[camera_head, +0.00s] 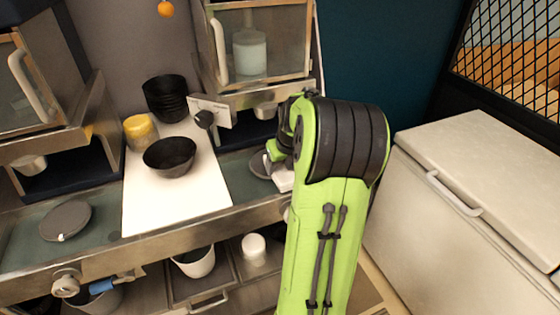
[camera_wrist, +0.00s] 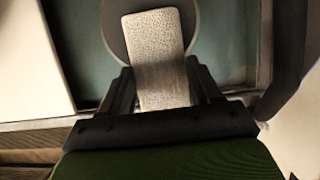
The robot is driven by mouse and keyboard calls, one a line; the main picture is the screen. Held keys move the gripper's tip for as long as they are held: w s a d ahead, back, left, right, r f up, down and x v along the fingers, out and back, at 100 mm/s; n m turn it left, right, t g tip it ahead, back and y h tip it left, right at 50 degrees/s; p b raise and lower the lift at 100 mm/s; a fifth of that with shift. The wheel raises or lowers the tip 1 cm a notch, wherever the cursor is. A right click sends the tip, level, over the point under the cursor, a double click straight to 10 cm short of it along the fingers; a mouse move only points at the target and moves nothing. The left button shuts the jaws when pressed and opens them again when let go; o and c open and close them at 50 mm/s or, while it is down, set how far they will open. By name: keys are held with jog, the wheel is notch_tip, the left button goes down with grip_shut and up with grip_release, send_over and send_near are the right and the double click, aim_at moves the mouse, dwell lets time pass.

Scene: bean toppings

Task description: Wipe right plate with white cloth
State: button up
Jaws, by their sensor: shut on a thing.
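The white cloth (camera_wrist: 158,60) is a pale textured rectangle in the wrist view, held between the two fingers of my gripper (camera_wrist: 165,90). My gripper is shut on its near end. The cloth's far end lies over the dark round right plate (camera_wrist: 115,30); whether it touches the plate cannot be told. In the head view only the left edge of the right plate (camera_head: 259,166) shows beside my green arm. A bit of the cloth (camera_head: 284,180) shows there too, and my gripper is mostly hidden behind the arm.
A left plate (camera_head: 66,220) lies on the counter. A cabinet (camera_head: 262,45) hangs above. A white chest (camera_head: 470,190) stands at right.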

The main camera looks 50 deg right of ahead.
jog(key=shift+s, duration=0.1)
notch_tip(320, 180, up, 3)
jog(key=p, duration=0.3)
jog(key=shift+r, duration=0.1)
jog(key=shift+s+a, duration=0.1)
jog(key=shift+s, duration=0.3)
jog(key=s+a+r+p, duration=0.1)
jog(key=s+a, duration=0.3)
jog(key=s, duration=0.3)
jog(key=shift+a+r, duration=0.15)
jog(key=shift+r, duration=0.25)
